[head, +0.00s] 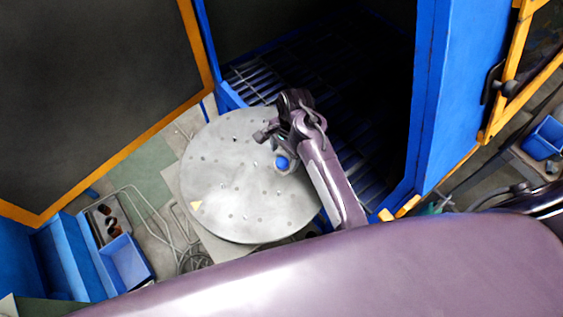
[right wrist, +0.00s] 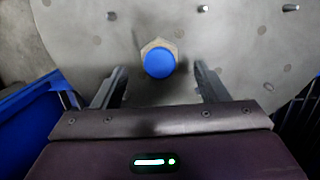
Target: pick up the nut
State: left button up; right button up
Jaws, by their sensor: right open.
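The nut (right wrist: 159,62) is a pale hexagonal ring with a round blue middle. It sits on the grey round plate (right wrist: 95,35) in the right wrist view, centred between the fingers and slightly past their tips. My right gripper (right wrist: 160,78) is open, a finger on each side with a clear gap to the nut. In the head view the nut's blue top (head: 282,162) shows on the plate (head: 230,190), close beside my right gripper (head: 267,132). The arm hides part of the plate there. My left gripper is not in view.
A blue cabinet (head: 428,90) with a dark slatted interior stands behind the plate. Its dark door (head: 90,90) with an orange edge hangs open on the left. A blue bin (head: 127,262) stands lower left. Small studs (right wrist: 203,9) stick up from the plate.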

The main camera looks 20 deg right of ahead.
aim_at(283, 161)
notch_tip(283, 161, down, 4)
jog(key=shift+s+a+r+p, duration=0.15)
jog(key=shift+r+p, duration=0.05)
jog(key=shift+p, duration=0.55)
jog(key=shift+f, duration=0.45)
jog(key=c, duration=1)
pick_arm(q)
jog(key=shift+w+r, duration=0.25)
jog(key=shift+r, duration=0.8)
pick_arm(e)
jog(key=shift+c, duration=1)
